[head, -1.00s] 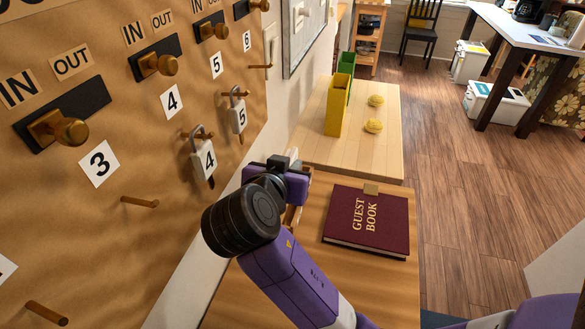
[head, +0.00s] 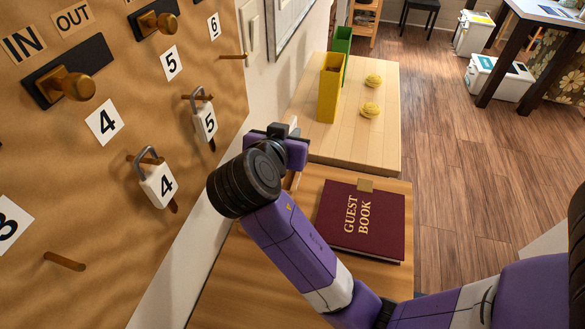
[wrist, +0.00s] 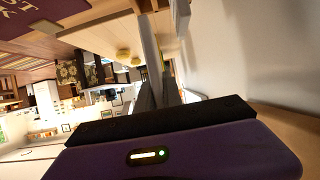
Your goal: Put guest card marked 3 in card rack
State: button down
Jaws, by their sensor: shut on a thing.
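My gripper (wrist: 157,92) is shut on a thin, pale card (wrist: 149,45) in the wrist view. The card shows nearly edge-on, so its number cannot be read. I cannot make out the card rack for sure; a bit of wood beside my wrist is mostly hidden.
A maroon guest book (head: 362,220) lies on the near table (head: 250,282). Yellow (head: 329,90) and green (head: 342,42) holders and two yellow objects (head: 371,109) stand on the farther table. Padlocks (head: 157,184) hang on the board at left. Open floor lies right.

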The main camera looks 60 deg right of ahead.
notch_tip(320, 180, down, 9)
jog(key=shift+r+p, duration=0.1)
jog(key=shift+p, duration=0.35)
jog(key=c, duration=1.5)
grip_release()
jog(key=p+v, duration=0.4)
jog(key=v, duration=0.8)
